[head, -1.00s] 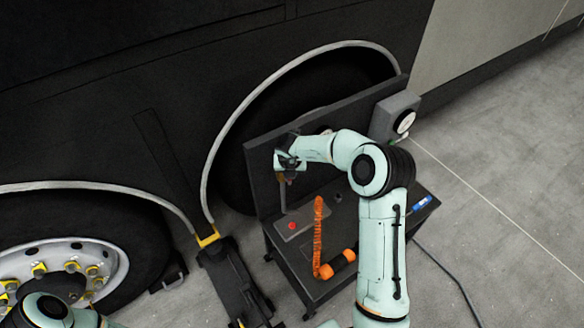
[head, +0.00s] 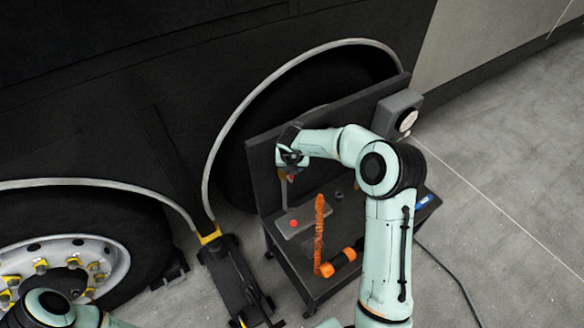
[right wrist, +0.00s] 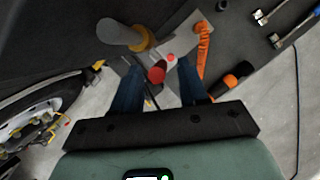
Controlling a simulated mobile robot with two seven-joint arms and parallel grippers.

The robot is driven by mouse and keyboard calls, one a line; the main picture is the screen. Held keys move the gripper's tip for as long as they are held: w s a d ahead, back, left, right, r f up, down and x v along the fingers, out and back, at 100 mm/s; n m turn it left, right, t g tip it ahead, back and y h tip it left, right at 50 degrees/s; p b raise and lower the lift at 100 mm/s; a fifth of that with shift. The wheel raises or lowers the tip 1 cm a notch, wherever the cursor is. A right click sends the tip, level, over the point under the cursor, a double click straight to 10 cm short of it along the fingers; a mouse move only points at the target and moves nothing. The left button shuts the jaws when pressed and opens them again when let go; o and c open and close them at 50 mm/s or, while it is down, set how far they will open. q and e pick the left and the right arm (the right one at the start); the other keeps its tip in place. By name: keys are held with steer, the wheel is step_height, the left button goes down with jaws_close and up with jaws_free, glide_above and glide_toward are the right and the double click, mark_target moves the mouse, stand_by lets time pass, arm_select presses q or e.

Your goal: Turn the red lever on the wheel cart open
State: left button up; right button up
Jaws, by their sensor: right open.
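The wheel cart (head: 320,290) stands in front of the dark wheel arch, with an upright back panel (head: 262,180). The red lever (right wrist: 157,73) shows in the right wrist view as a rounded red end, between the fingers. I cannot tell whether they touch it. In the head view the lever is mostly hidden by my right gripper (head: 288,168). My right gripper is open in front of the panel; its dark fingers also show in the right wrist view (right wrist: 158,88). My left arm shows at the lower left, but its gripper is not in view.
A grey box with a red button (head: 293,223), a coiled orange hose (head: 319,225) and an orange-black tool (head: 343,262) are on the cart top. A grey post with a yellow collar (right wrist: 121,34) stands close to the fingers. A black jack (head: 232,280) lies left of the cart.

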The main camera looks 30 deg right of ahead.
steer(key=v, duration=1.1)
steer(key=shift+f, duration=0.1)
steer(key=s+f+n+h, duration=0.1)
steer(key=s+f+n, duration=0.2)
steer(key=f+n, duration=0.7)
steer(key=s+f+n, duration=0.2)
steer(key=f+n, duration=0.6)
steer(key=f, duration=0.4)
steer(key=s+a+f+n+g+y, duration=0.1)
steer(key=s+a+f+n, duration=0.3)
steer(key=s, duration=0.4)
steer(key=s+a+f+n+g+y, duration=0.1)
steer(key=s+a+f+n+y, duration=0.2)
steer(key=s+a+n, duration=0.3)
steer(key=s+a+f+n+g+y, duration=0.2)
steer(key=s+a+f+n, duration=0.3)
steer(key=s+n, duration=0.5)
steer(key=shift+s+a+y, duration=0.2)
steer(key=shift+a+y, duration=0.2)
steer(key=shift+a, duration=0.1)
steer(key=shift+s+d, duration=0.1)
steer(key=shift+d, duration=0.1)
